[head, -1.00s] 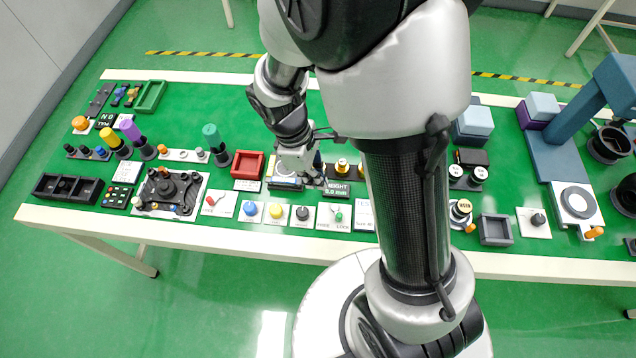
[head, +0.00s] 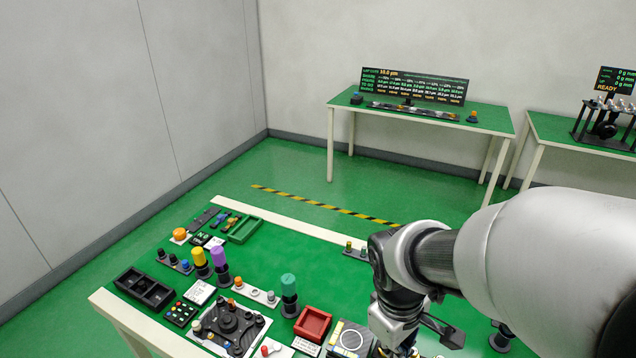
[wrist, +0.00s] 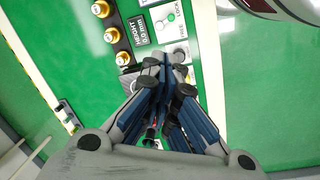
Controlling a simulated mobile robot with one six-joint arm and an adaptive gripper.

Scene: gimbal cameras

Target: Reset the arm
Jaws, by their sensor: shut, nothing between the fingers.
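My gripper (wrist: 163,62) shows in the wrist view with its dark blue fingers drawn together over the green bench, empty. It points down near a black height display (wrist: 138,30) and a white lock panel (wrist: 168,18). In the head view my arm comes in from the right and its wrist (head: 398,318) hangs over the bench, just right of a red tray (head: 313,324). The fingertips are not visible in the head view.
A second table (head: 430,115) with a display (head: 415,86) stands behind.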

